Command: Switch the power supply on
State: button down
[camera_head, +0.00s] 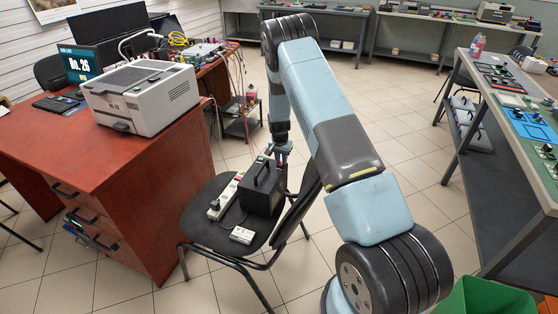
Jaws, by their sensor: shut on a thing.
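A black box with a carry handle on top (262,187), which looks like the power supply, stands on the seat of a dark chair (200,225). My gripper (283,158) points down at the box's upper right back edge. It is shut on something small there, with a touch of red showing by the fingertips. What exactly it holds is too small to tell. The switch cannot be made out. A white power strip (224,197) lies on the seat left of the box. A small white block (242,235) with a dark cable lies in front.
A red-brown desk (110,165) with a printer (140,97) and monitors stands at left. The chair's backrest is close on the right of the box. A workbench (520,135) stands at right, a green bin (485,298) at lower right. Tiled floor is free between.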

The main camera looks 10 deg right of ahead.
aim_at(280, 165)
jog(key=c, duration=1)
grip_release()
jog(key=shift+o, duration=0.2)
jog(key=shift+r, duration=0.1)
notch_tip(280, 165, up, 13)
jog(key=s+a, duration=0.1)
jog(key=shift+s+r, duration=0.15)
jog(key=shift+s, duration=0.05)
jog(key=shift+a+r, duration=0.1)
